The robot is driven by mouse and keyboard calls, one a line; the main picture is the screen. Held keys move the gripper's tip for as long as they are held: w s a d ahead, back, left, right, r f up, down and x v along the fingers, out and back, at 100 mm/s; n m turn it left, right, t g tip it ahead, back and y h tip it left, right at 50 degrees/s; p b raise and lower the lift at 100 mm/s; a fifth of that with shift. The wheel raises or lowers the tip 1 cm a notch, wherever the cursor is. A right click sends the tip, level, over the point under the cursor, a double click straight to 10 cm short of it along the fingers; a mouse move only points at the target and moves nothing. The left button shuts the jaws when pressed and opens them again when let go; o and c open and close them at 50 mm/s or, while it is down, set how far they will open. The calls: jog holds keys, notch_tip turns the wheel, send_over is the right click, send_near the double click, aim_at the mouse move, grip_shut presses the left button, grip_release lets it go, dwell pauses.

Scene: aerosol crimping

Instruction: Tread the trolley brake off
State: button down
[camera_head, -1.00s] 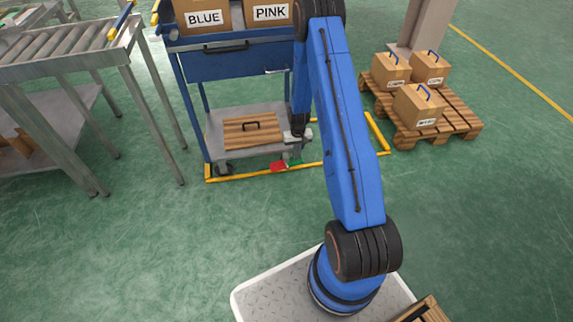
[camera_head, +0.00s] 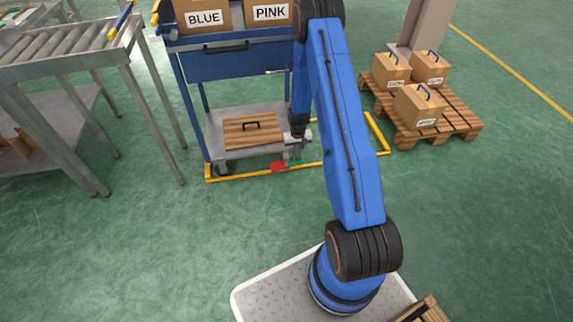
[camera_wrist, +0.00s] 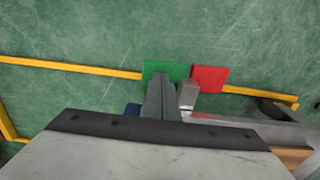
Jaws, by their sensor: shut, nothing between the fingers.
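The blue trolley (camera_head: 228,66) stands inside a yellow floor frame, with a wooden board on its lower shelf. A red pedal (camera_head: 278,167) and a green pedal (camera_head: 296,161) sit low at its front edge. In the wrist view the green pedal (camera_wrist: 166,70) and the red pedal (camera_wrist: 209,79) lie side by side. My gripper (camera_wrist: 162,82) is shut and empty, its fingertips over the green pedal in that view. I cannot tell whether they touch it. In the head view my gripper (camera_head: 294,148) is small and just above the green pedal.
A roller conveyor (camera_head: 75,45) stands at the left. A pallet (camera_head: 445,125) with several boxes is at the right. Boxes labelled BLUE (camera_head: 205,18) and PINK (camera_head: 270,13) sit on the trolley top. The green floor in front of the trolley is clear.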

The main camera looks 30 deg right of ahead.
jog(key=shift+f, duration=1.1)
jog(key=shift+r, duration=4.05)
